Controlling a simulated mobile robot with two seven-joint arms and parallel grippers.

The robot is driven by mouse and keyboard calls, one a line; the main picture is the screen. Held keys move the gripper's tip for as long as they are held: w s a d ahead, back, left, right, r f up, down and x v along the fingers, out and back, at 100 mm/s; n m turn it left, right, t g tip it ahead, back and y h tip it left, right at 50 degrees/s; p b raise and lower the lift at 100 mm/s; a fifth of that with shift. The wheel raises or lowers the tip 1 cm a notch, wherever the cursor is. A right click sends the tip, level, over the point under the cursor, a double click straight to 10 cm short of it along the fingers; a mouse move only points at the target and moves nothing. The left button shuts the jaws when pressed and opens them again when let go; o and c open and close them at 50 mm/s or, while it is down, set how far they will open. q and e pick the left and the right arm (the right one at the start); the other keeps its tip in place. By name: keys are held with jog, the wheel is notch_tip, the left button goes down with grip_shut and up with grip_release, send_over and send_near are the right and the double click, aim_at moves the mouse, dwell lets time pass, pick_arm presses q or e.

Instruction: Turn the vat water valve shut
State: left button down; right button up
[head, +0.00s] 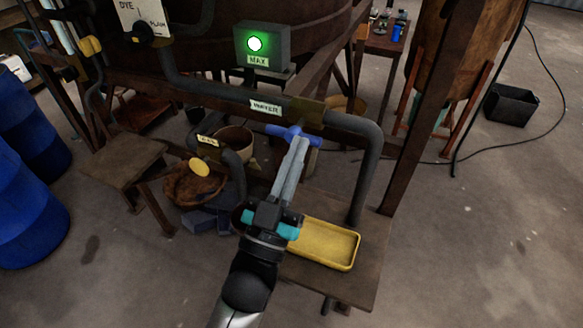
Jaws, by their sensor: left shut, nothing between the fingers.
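The water valve has a blue handle (273,129) just below the pipe that bears the WATER label (266,107). The handle lies roughly in line with the pipe, sloping slightly down to the right. My left gripper (300,143) reaches up from the bottom of the picture, its two long grey fingers shut together with nothing between them. Its fingertips overlap the middle and right part of the handle; I cannot tell whether they touch it. The vat (205,45) stands behind, with a lit green MAX lamp box (262,45) in front. My right gripper is not in view.
A yellow tray (335,246) sits on a small wooden table (368,270) under the bent pipe (372,160). Blue barrels (30,215) stand left. The front floor is clear.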

aim_at(298, 128)
pick_arm(q)
jog(key=x, duration=0.5)
jog(key=f, duration=0.4)
jog(key=shift+w+d+f, duration=0.15)
jog(key=shift+w+f, duration=0.05)
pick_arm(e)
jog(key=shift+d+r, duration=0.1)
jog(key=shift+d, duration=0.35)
